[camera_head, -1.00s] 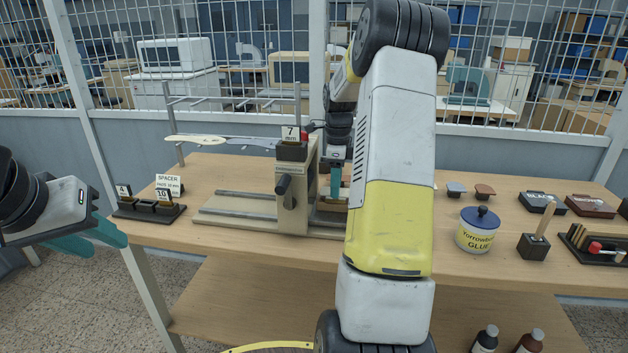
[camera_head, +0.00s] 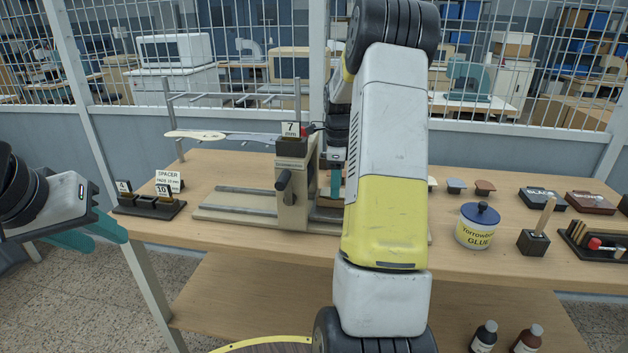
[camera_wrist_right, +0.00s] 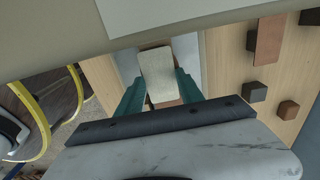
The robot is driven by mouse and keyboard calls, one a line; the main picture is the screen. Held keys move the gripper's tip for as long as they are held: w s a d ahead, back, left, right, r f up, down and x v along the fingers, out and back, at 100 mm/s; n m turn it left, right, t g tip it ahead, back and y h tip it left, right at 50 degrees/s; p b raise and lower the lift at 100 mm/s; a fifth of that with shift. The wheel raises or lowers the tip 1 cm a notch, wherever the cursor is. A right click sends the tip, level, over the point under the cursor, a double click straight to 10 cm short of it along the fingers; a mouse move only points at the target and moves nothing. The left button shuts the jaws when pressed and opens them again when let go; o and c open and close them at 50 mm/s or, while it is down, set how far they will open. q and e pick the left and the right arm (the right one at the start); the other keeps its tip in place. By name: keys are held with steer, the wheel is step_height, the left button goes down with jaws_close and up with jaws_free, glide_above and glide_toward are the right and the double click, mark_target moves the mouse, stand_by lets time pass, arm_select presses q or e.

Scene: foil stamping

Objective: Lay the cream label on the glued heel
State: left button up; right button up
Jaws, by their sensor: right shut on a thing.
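My right gripper (camera_head: 337,180) reaches down beside the wooden press, mostly hidden behind my own forearm in the head view. In the right wrist view its teal fingers (camera_wrist_right: 158,92) are shut on a cream, speckled rectangular piece, which looks like the cream label (camera_wrist_right: 157,70). A brown surface shows just below the label's near edge; I cannot tell whether they touch. I cannot make out the glued heel with certainty. My left gripper (camera_head: 95,234) is open and empty off the bench's left end.
A spacer rack (camera_head: 150,207) is at left. A glue pot (camera_head: 478,227), a brush block (camera_head: 534,243) and small coloured pieces on stands (camera_head: 456,186) are at right.

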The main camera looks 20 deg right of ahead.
steer(key=shift+f, duration=0.15)
stand_by(0.6)
steer(key=o, duration=1.4)
steer(key=shift+c, duration=0.2)
step_height(320, 180, up, 8)
steer(key=shift+f, duration=0.15)
